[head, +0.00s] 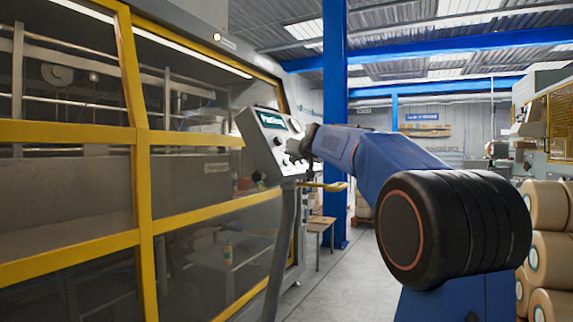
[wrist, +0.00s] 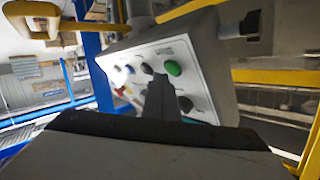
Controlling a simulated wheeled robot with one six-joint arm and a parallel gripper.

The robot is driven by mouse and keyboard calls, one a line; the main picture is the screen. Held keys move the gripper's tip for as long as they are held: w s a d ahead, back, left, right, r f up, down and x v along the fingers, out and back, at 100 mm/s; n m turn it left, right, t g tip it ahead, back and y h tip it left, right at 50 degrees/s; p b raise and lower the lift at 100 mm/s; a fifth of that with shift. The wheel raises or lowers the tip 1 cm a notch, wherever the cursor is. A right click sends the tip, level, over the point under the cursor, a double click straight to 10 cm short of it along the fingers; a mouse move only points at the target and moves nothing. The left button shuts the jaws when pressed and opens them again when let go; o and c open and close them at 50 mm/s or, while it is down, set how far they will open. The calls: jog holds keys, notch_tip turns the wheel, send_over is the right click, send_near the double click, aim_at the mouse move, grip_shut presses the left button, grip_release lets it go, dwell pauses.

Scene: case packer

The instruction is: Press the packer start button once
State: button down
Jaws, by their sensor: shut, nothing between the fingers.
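The packer control panel (head: 262,150) is a light grey tilted box on a post, with a lit screen (head: 271,119). In the wrist view the panel face (wrist: 205,75) carries a green button (wrist: 173,68), dark knobs or buttons (wrist: 185,104), and small red and yellow ones at the left. The labels are too small to read. My gripper (wrist: 160,82) is shut and empty, its dark fingers pointing at the panel just beside the green button. Whether they touch the panel I cannot tell. In the head view my gripper (head: 300,146) hides part of the panel's right side.
The packer (head: 140,137) with yellow-framed clear guards fills the left. A yellow handle (head: 322,186) is near the panel. A blue column (head: 335,80) stands behind. Large rolls (head: 545,205) are stacked at the right. Grey floor (head: 340,285) is open between.

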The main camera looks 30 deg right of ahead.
jog(key=shift+s+d+r, duration=0.1)
jog(key=shift+s+r, duration=0.05)
jog(key=shift+s+d+r, duration=0.6)
jog(key=shift+s+d, duration=0.05)
jog(key=shift+s, duration=0.2)
jog(key=shift+s+d+r, duration=0.6)
jog(key=shift+s, duration=0.25)
jog(key=s+a+f+n+g+y, duration=0.1)
jog(key=s+a+f+g, duration=0.2)
jog(key=s+a+f, duration=0.7)
jog(key=s+a+f+n+g+y, duration=0.2)
jog(key=s+a+f, duration=0.5)
jog(key=s+f, duration=0.5)
jog(key=s+a+f+n+g, duration=0.1)
jog(key=s+a+f+g, duration=0.1)
jog(key=s+f, duration=1.1)
jog(key=s+a+f+g, duration=0.3)
jog(key=s+f, duration=1.1)
jog(key=s, duration=0.1)
jog(key=shift+s+a+n+h, duration=0.15)
jog(key=shift+n+h, duration=0.15)
jog(key=shift+n, duration=0.1)
